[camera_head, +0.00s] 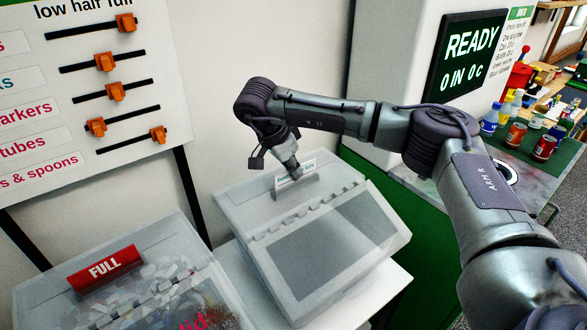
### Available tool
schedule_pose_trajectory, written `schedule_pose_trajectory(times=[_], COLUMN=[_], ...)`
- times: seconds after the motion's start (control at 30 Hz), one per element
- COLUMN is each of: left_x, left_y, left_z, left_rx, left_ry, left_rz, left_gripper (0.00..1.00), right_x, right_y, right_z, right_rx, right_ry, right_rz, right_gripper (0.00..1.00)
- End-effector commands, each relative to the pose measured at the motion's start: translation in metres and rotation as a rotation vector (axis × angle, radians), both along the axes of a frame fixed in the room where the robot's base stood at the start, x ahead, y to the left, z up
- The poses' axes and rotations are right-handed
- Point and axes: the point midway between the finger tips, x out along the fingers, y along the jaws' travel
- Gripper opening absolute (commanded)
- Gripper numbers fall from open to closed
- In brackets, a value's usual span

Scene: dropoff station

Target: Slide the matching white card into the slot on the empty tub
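A white card (306,167) with teal lettering stands upright at the grey slot holder (303,191) on the lid of the right tub (375,268). This tub is pale and translucent, with a grey front panel and no contents that I can make out. My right gripper (294,174) reaches down from above and looks shut on the card, covering part of its lettering. The card's lower edge is at the holder; how deep it sits is hidden. My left gripper is not in view.
A tub (190,250) filled with small pieces stands at the left with a red FULL card (105,268). A slider board (90,90) stands behind it. A READY screen (465,58) and a green bench (560,165) with bottles and cans are at the right.

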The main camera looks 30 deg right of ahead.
Motion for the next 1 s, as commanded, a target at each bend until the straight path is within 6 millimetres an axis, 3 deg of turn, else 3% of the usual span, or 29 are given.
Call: schedule_pose_trajectory(times=[0.43,0.5,0.63,1.0], left_x=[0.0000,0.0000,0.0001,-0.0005], left_y=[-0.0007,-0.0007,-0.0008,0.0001], left_z=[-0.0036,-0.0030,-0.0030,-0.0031], left_rx=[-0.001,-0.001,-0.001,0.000], left_ry=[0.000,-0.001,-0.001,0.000], left_rz=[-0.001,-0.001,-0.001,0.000], left_gripper=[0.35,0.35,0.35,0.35], right_x=[-0.0001,0.0000,0.0000,0.0001], right_y=[-0.0002,-0.0002,-0.0002,0.0021], right_z=[-0.0060,-0.0053,-0.0053,-0.0001], right_rx=[0.000,0.000,0.000,0.000], right_ry=[0.000,0.000,0.000,-0.001], right_rz=[0.000,0.000,0.000,0.000], right_gripper=[0.00,0.16,0.35,0.35])
